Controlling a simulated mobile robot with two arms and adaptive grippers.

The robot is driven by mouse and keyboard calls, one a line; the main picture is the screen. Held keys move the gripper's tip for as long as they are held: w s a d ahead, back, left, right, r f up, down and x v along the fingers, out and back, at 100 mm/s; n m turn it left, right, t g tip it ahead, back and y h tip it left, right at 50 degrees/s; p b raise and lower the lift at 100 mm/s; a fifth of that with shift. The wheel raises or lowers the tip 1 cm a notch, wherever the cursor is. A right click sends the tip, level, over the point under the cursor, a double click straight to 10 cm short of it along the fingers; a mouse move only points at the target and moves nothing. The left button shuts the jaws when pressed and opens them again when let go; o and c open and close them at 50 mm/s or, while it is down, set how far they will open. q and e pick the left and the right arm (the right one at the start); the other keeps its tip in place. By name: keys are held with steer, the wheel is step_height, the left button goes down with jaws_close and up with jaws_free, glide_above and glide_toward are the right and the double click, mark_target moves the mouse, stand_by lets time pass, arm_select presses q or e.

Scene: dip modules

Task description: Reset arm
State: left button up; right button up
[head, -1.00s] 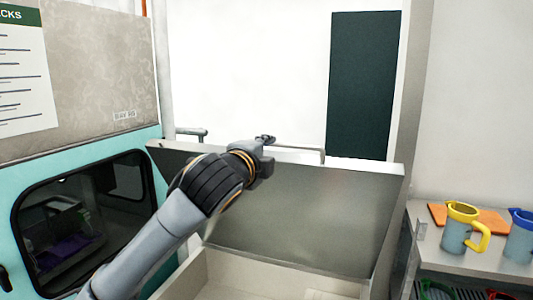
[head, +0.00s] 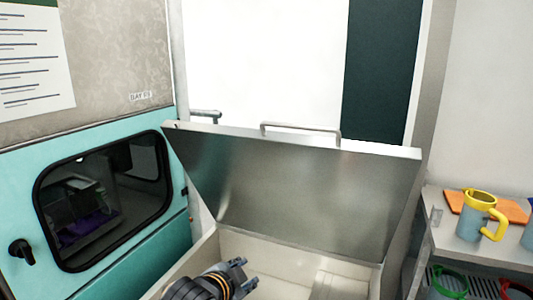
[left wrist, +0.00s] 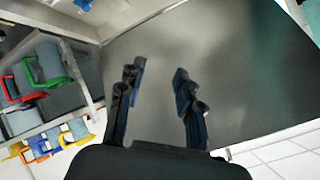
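My left gripper (head: 238,273) is at the bottom of the head view, low in front of the open bin. In the left wrist view its two fingers (left wrist: 158,90) stand apart with nothing between them. The metal lid (head: 300,190) of the bin is raised and leans back, with a bar handle (head: 300,128) along its top edge. The gripper is clear of the handle. The lid's grey face also fills the middle of the left wrist view (left wrist: 225,60). My right gripper is not seen.
The pale bin interior (head: 270,246) is open below the lid. A teal cabinet door (head: 175,235) with a dark window is at the left. At the right, a shelf (head: 470,250) holds a yellow-handled mug (head: 474,215) on an orange mat, with red and green mugs below.

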arm_select(q)
steer(key=s+a+f+n+g+y, duration=0.1)
steer(key=s+a+f+n+g, duration=0.3)
steer(key=s+f, duration=0.5)
steer(key=s+a+f+n+g+y, duration=0.1)
steer(key=s+a+f+n+y, duration=0.15)
steer(key=s+a+f, duration=0.65)
steer(key=s+a+f+n+g+y, duration=0.1)
steer(key=s+a+f+n+g, duration=0.3)
steer(key=s, duration=1)
step_height(320, 180, down, 31)
steer(key=d+b, duration=0.2)
steer(key=b, duration=0.6)
steer(key=s+a+f+b, duration=0.1)
steer(key=s+f+b, duration=0.2)
steer(key=s+f, duration=0.6)
steer(key=s+a+f+g+b, duration=0.1)
steer(key=s+f, duration=0.7)
steer(key=f, duration=0.8)
steer(key=shift+s+a+b, duration=0.4)
steer(key=shift+a+b, duration=0.35)
steer(key=shift+b, duration=0.5)
steer(key=shift+f, duration=0.1)
